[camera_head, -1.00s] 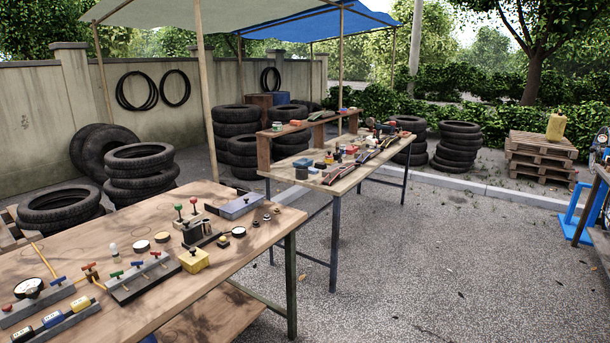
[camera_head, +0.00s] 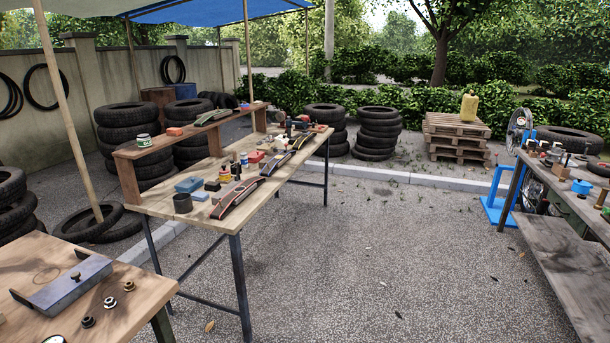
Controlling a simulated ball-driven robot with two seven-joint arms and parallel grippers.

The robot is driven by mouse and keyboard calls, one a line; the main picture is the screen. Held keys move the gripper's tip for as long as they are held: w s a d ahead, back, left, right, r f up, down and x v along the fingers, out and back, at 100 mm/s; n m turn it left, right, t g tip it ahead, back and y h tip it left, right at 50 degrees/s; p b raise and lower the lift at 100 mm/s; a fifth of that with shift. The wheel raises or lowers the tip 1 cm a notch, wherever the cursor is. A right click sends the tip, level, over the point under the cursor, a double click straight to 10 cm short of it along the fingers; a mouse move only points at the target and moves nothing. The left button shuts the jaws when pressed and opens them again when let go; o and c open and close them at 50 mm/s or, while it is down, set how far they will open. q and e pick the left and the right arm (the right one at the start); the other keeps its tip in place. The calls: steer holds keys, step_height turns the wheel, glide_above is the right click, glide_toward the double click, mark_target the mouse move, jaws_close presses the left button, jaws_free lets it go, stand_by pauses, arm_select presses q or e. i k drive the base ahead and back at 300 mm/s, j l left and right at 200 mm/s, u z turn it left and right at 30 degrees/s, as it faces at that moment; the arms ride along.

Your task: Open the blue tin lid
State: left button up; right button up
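No blue tin can be made out for certain; several blue things show. A small round blue container (camera_head: 581,187) stands on the right table, its lid too small to make out. A small blue box (camera_head: 189,185) sits on the middle table, near its left edge, with a lighter blue block (camera_head: 200,196) beside it. Neither of my grippers is in view.
The middle table (camera_head: 165,209) also holds a black cup (camera_head: 182,203) and several tools, with a raised shelf (camera_head: 170,148) behind. The right table (camera_head: 560,196) carries small parts beside a blue stand (camera_head: 496,205). Open gravel (camera_head: 380,260) lies between the tables. Tyres (camera_head: 377,135) and pallets (camera_head: 457,140) stand behind.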

mark_target(191, 182)
steer(key=i+u, duration=0.1)
steer(key=i, duration=0.7)
steer(key=i+l+u, duration=0.15)
steer(key=i, duration=0.65)
steer(key=i+l+u, duration=0.2)
steer(key=i+u, duration=0.25)
steer(key=i+l+u, duration=0.7)
steer(key=u, duration=0.15)
